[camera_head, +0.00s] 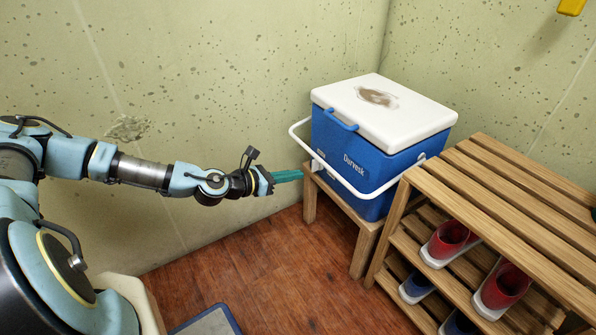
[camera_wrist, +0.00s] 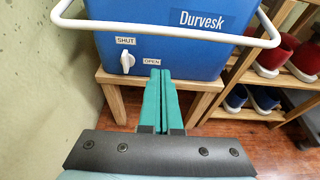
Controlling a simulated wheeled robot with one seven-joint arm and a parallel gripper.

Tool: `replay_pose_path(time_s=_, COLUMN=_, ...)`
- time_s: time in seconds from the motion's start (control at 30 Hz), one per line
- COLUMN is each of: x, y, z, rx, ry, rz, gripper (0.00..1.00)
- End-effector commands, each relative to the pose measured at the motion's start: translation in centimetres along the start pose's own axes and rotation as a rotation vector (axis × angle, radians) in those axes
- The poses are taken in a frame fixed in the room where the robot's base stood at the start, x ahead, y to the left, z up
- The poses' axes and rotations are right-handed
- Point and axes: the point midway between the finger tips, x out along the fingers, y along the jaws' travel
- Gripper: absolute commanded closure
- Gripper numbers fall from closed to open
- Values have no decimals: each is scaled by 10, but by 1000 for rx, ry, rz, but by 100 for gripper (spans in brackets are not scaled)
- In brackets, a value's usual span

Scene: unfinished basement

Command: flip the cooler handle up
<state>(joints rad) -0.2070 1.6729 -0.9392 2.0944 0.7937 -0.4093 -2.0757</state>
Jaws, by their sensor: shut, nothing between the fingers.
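The blue cooler (camera_head: 350,150) with a white lid (camera_head: 410,110) stands on a small wooden stool in the corner. Its white handle (camera_head: 345,183) hangs down across the front, below the lid; in the wrist view the handle (camera_wrist: 165,30) crosses the cooler's front (camera_wrist: 150,52) under the "Durvesk" label. My gripper (camera_head: 298,175) has green fingers, shut and empty, pointing at the cooler's left side near the stool top. Whether the fingertips touch the cooler, I cannot tell.
The wooden stool (camera_head: 360,228) carries the cooler. A slatted wooden rack (camera_head: 500,190) with red and blue shoes stands close on the right. Walls are close behind and to the left. The wooden floor (camera_head: 240,265) in front of the stool is clear.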

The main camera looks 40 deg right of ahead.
Motion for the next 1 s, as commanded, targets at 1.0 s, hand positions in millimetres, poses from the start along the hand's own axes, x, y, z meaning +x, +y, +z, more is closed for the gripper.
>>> replay_pose_path(time_s=1.0, x=59, y=-1, z=31, rx=0, ry=1, rz=-1, gripper=100)
